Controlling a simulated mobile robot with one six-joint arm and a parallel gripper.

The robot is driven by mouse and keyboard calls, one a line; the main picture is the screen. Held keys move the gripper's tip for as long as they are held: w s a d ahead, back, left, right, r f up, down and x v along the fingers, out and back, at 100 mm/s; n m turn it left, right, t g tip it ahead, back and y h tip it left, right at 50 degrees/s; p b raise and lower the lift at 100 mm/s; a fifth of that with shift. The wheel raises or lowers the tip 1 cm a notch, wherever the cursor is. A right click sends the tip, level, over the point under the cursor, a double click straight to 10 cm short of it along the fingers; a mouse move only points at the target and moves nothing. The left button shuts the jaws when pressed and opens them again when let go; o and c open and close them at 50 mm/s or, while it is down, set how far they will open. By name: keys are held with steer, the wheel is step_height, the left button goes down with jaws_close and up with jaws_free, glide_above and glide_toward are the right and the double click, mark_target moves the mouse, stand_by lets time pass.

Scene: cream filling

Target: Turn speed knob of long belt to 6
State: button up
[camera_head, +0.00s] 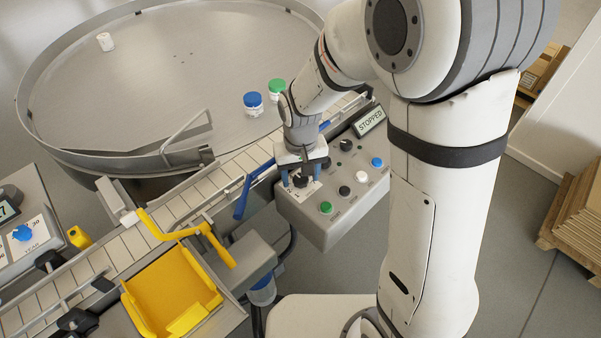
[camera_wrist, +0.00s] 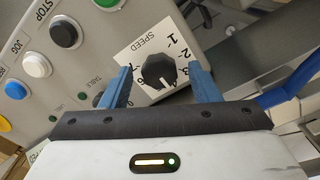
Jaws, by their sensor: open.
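The black speed knob (camera_wrist: 158,71) sits on a white dial plate marked SPEED (camera_wrist: 149,45) with numbers around it, in the wrist view. The lower part of the dial is hidden by my gripper, and I cannot tell which number the knob points to. My gripper (camera_wrist: 160,84) is open, with one blue finger on each side of the knob and gaps between. In the head view my gripper (camera_head: 299,174) is over the left part of the grey control box, and the knob (camera_head: 300,181) shows between its fingers.
The control box (camera_head: 328,227) carries a green button (camera_head: 326,207), black, white and blue buttons, and a display reading STOPPED (camera_head: 370,121). The belt (camera_head: 180,205) runs alongside, with a round table (camera_head: 190,70) behind. A blue bracket (camera_head: 240,198) stands left of my gripper.

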steer(key=shift+c, duration=0.4)
steer(key=c, duration=0.9)
steer(key=shift+m, duration=0.3)
steer(key=m+b, duration=0.1)
steer(key=m, duration=0.2)
steer(key=shift+f, duration=0.1)
steer(key=m, duration=0.4)
steer(key=shift+b, duration=0.4)
steer(key=m, duration=0.4)
steer(key=shift+m+b, duration=0.3)
steer(key=shift+b, duration=0.05)
steer(key=shift+m, duration=1.7)
